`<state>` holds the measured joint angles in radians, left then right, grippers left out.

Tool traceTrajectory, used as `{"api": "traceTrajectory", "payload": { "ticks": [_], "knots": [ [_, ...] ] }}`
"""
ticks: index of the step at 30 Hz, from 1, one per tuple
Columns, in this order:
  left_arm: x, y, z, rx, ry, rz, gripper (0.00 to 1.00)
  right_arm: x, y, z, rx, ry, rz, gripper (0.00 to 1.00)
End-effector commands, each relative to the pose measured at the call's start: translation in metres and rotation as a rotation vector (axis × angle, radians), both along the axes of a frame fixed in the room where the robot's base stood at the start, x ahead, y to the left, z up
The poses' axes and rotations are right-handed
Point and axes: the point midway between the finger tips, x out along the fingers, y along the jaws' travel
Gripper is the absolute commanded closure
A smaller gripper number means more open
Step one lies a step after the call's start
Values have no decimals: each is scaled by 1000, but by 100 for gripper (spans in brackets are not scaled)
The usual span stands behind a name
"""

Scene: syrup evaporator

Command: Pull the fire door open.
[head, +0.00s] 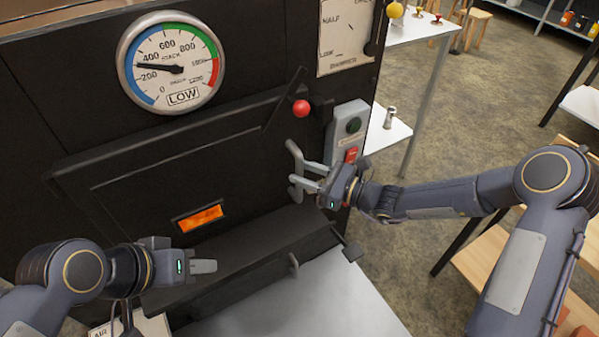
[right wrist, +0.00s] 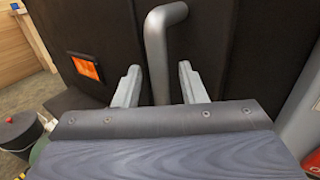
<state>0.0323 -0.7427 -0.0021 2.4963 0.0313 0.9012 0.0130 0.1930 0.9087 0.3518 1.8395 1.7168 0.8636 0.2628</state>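The fire door (head: 135,185) is a dark panel on the front of the evaporator, with a glowing orange window (head: 200,218) that also shows in the right wrist view (right wrist: 86,67). It looks closed. Its grey bar handle (head: 291,150) stands upright at the door's right side. My right gripper (head: 305,174) is at the handle with its fingers open. In the right wrist view the handle (right wrist: 157,50) stands between the two fingers, with a gap on each side. My left gripper (head: 205,266) is low at the left, apart from the door; its finger opening is unclear.
A lever with a red ball (head: 301,108) sits above the handle. A box with green and red buttons (head: 347,135) is right of it. A round gauge (head: 171,62) is above the door. A pale flat surface (head: 290,305) lies below.

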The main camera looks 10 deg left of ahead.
Motion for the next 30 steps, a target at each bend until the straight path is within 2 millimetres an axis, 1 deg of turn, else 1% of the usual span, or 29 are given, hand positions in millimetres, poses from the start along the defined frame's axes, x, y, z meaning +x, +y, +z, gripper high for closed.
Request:
{"api": "traceTrajectory", "payload": {
  "ticks": [1, 4, 13, 14, 22, 30],
  "knots": [
    [0, 0, -1, 0, 0, 0, 64, 2, 6, -1, 1, -1, 2, 62],
    [0, 0, -2, 0, 0, 0, 64, 5, 13, 0, 0, -1, 1, 62],
    [0, 0, -2, 0, 0, 0, 64, 6, 17, 0, -1, -1, 0, 62],
    [0, 0, -2, 0, 0, 0, 64, 6, 17, 0, -1, -1, 0, 64],
    [0, 0, -2, 0, 0, 0, 64, 6, 16, 0, -2, -2, 0, 99],
    [0, 0, -2, 0, 0, 0, 64, 5, 16, 0, -2, -2, 1, 100]
  ]
}}
